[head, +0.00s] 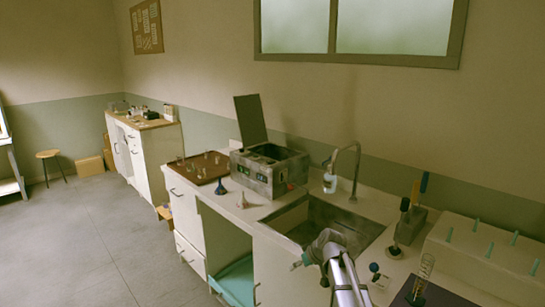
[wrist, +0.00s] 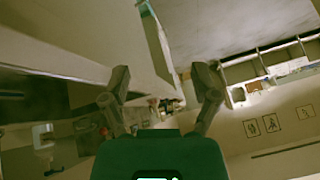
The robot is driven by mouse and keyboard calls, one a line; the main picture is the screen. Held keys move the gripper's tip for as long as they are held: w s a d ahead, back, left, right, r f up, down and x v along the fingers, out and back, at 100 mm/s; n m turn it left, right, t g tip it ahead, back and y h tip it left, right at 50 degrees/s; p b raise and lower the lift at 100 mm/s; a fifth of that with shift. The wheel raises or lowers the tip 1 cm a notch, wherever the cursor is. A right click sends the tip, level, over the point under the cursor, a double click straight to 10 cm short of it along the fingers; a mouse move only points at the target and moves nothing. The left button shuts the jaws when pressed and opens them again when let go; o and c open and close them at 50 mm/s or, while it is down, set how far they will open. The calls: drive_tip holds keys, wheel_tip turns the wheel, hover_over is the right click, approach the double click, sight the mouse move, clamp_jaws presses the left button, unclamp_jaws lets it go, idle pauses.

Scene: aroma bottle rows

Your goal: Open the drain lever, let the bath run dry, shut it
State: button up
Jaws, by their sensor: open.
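The bath is a grey metal box (head: 262,172) on the counter, left of the sink, with its dark lid (head: 250,120) standing open. A small red part (head: 290,186) shows low on its sink-facing side; it may be the drain lever, but it is too small to tell its position. The water level inside cannot be made out. My gripper (head: 298,265) is in front of the sink, near the counter's front edge, apart from the bath. In the wrist view my gripper (wrist: 162,88) has its two fingers spread with nothing held between them. The bath is not recognisable there.
The sink (head: 345,218) and its tall faucet (head: 355,165) are right of the bath. A bottle-brush stand (head: 410,222) and white pegged rack (head: 480,248) occupy the right.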

drive_tip(key=s+d+f+m+g+h, duration=0.2)
drive_tip(key=s+d+m+h, duration=0.15)
drive_tip(key=s, duration=0.65)
drive_tip(key=s+d+f+m+g+h, duration=0.15)
drive_tip(key=s+d, duration=0.25)
drive_tip(key=s, duration=0.6)
drive_tip(key=s+f+b, duration=0.3)
drive_tip(key=f+b, duration=0.7)
wheel_tip(320, 180, up, 12)
drive_tip(key=p, duration=1.2)
drive_tip(key=shift+m+g, duration=0.3)
drive_tip(key=shift+g, duration=0.15)
drive_tip(key=shift+r, duration=0.1)
drive_tip(key=shift+c, duration=0.3)
drive_tip(key=shift+c, duration=1.2)
